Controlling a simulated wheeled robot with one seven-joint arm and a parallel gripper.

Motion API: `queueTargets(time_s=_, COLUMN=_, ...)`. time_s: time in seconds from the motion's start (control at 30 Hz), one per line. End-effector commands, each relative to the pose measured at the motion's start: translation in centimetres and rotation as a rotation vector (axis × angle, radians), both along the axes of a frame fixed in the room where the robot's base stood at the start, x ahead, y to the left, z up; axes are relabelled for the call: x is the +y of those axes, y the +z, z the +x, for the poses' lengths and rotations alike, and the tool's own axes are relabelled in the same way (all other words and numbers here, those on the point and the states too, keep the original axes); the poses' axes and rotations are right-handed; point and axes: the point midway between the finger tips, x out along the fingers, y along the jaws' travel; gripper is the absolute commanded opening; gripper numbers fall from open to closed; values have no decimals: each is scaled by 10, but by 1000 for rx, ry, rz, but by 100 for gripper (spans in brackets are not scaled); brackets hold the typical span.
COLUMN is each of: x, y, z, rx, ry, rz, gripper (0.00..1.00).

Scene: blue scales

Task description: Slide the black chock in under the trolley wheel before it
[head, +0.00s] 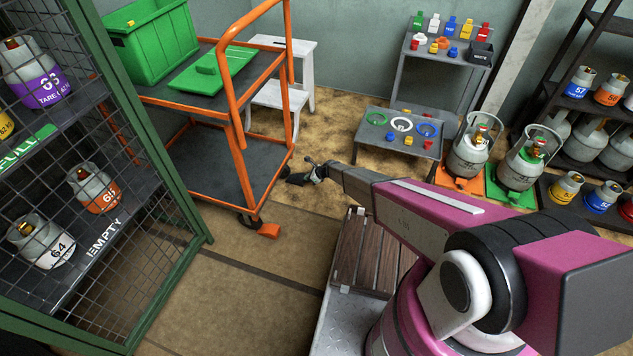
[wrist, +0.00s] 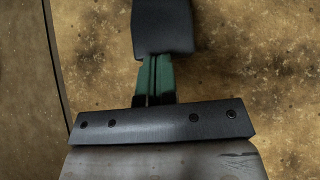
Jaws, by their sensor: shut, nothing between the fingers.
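The black chock (head: 297,179) lies on the floor close to the trolley's right rear wheel (head: 284,171) in the head view. Whether it touches the wheel is too small to tell. My gripper (head: 312,175) is low at the chock's right side. In the wrist view, the chock (wrist: 162,28) is a dark block at the top, straight ahead of my gripper (wrist: 154,66). The green fingers are shut together with nothing between them, and their tips meet or overlap the chock's near edge. The orange trolley (head: 238,150) stands at the left with its shelves.
An orange chock (head: 268,230) is by the trolley's front wheel (head: 246,220). A green crate (head: 150,40) sits on the trolley's top shelf. A mesh cage (head: 195,215) stands at the left. A grey step table (head: 395,150) and gas cylinders (head: 470,155) stand at the right.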

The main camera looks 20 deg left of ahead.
Motion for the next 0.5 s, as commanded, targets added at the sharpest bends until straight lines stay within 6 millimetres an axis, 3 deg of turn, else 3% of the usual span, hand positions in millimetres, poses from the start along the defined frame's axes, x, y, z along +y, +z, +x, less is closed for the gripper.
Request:
queueTargets(time_s=0.1, x=8, y=-2, z=0, rx=0, ry=1, rz=-1, gripper=0)
queueTargets(time_s=0.5, x=0, y=-1, z=1, rx=0, ry=0, rz=-1, gripper=0)
